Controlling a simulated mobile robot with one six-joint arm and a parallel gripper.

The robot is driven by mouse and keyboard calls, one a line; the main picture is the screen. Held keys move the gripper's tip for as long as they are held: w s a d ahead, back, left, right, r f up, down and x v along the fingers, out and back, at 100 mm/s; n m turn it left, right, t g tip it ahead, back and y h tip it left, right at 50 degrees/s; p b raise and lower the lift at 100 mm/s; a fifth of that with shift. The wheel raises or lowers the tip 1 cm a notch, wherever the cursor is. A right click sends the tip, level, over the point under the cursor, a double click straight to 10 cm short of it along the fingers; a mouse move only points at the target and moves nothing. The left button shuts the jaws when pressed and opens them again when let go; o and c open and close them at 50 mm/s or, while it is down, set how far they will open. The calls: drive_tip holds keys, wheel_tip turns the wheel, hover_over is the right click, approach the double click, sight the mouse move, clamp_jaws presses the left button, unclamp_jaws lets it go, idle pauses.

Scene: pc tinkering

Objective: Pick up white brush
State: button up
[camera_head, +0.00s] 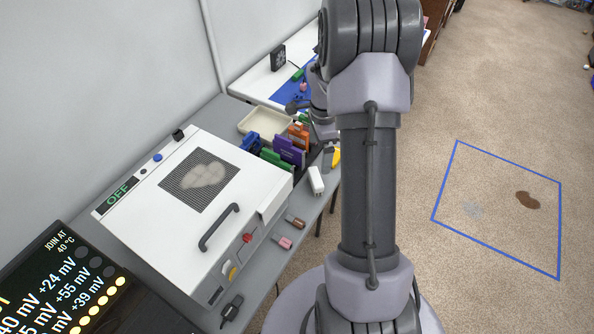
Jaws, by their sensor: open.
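A small white piece, which looks like the white brush (316,180), lies near the right edge of the grey bench, to the right of the white box. It is small in the picture, so its bristles cannot be made out clearly. My gripper (328,157) is just above and behind it in the picture, partly hidden by my arm. The jaws are open, and the white brush appears outside them. I cannot tell the exact height of the gripper over the bench.
The white box (245,182) with a dark handle fills the middle of the grey bench (262,285). Upright purple (289,151), orange (299,134) and green (276,160) pieces stand close left of the gripper. A yellow item (337,157) shows beside it. A cream tray (262,124) is behind.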

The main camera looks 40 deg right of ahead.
sight(316, 177)
wheel_tip(316, 177, down, 9)
drive_tip(key=b, duration=0.2)
drive_tip(key=shift+f+b, duration=0.15)
drive_tip(key=shift+b, duration=0.25)
drive_tip(key=f, duration=0.1)
drive_tip(key=f+b, duration=0.1)
drive_tip(key=f, duration=0.1)
drive_tip(key=f+b, duration=0.1)
drive_tip(key=f, duration=0.1)
drive_tip(key=shift+w, duration=0.3)
drive_tip(key=shift+a+r, duration=0.1)
drive_tip(key=shift+c, duration=0.2)
drive_tip(key=c, duration=1.4)
drive_tip(key=shift+r, duration=0.6)
wheel_tip(316, 177, up, 3)
drive_tip(key=shift+f+p, duration=0.2)
drive_tip(key=shift+p, duration=0.7)
drive_tip(key=s+a+p, duration=0.1)
drive_tip(key=s, duration=0.4)
drive_tip(key=s+a, duration=0.1)
drive_tip(key=s, duration=0.4)
drive_tip(key=s+a+r+p, duration=0.1)
drive_tip(key=s, duration=0.4)
drive_tip(key=shift+s+a+r+p, duration=0.1)
drive_tip(key=shift+s+a+p, duration=0.2)
drive_tip(key=shift+s, duration=0.05)
